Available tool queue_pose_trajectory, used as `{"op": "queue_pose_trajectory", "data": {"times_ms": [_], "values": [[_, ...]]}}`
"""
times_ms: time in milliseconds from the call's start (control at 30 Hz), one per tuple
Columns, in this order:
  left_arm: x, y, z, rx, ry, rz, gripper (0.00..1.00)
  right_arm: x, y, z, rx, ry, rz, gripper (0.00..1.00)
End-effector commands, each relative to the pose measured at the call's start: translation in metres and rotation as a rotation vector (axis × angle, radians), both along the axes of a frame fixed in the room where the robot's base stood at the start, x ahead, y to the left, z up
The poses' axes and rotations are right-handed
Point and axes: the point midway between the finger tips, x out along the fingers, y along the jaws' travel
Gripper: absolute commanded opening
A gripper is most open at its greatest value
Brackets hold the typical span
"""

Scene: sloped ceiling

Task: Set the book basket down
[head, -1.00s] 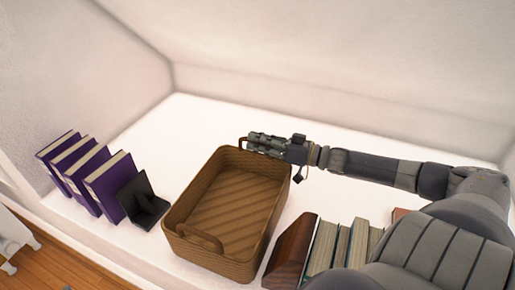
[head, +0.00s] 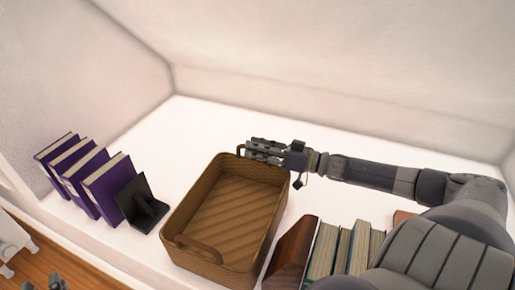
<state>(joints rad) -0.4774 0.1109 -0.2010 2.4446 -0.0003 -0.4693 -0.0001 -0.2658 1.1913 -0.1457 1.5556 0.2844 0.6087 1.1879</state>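The brown woven book basket (head: 220,263) is empty and stands on the white shelf surface, between the purple books and the row of books on the right. It has a handle at its near end (head: 198,248) and one at its far end (head: 240,150). My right gripper (head: 250,148) is at the far handle, with its fingers looking spread around or beside it. The exact contact is too small to make out. What looks like the tip of my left gripper (head: 43,283) shows at the bottom left edge, low and away from the basket; most of it is out of frame.
Several purple books (head: 105,190) lean beside a black bookend (head: 141,204) left of the basket. A wooden bookend (head: 292,254) and several upright books (head: 345,248) stand close on its right. The white shelf (head: 190,118) is clear behind the basket.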

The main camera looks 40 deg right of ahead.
Motion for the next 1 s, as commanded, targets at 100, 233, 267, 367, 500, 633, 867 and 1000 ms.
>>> {"op": "queue_pose_trajectory", "data": {"times_ms": [100, 233, 267, 367, 500, 633, 867, 1000], "values": [[0.0, 0.0, 0.0, 0.0, 0.0, 0.0, 0.29, 0.0, 0.0, 0.001, 0.001, -0.002, 0.001, 0.29], [0.0, 0.0, -0.002, 0.004, 0.018, 0.001, 0.29, -0.002, -0.001, 0.003, 0.001, -0.002, 0.0, 0.29], [-0.001, 0.002, -0.006, 0.009, 0.036, 0.002, 0.29, -0.003, -0.001, 0.003, 0.001, -0.002, 0.0, 0.29], [-0.005, 0.005, -0.021, 0.029, 0.114, 0.008, 0.29, -0.008, -0.005, 0.002, 0.002, 0.001, -0.001, 0.29], [-0.016, 0.012, -0.047, 0.062, 0.251, 0.017, 0.29, -0.018, -0.01, 0.003, 0.001, 0.002, -0.001, 0.29], [-0.031, 0.019, -0.071, 0.095, 0.389, 0.026, 0.29, -0.028, -0.015, 0.002, 0.001, 0.002, -0.001, 0.29], [-0.067, 0.034, -0.109, 0.149, 0.629, 0.043, 0.29, -0.045, -0.025, 0.003, 0.001, 0.001, -0.002, 0.29], [-0.094, 0.043, -0.127, 0.181, 0.777, 0.053, 0.29, -0.056, -0.031, 0.002, 0.002, 0.003, -0.001, 0.29]]}}
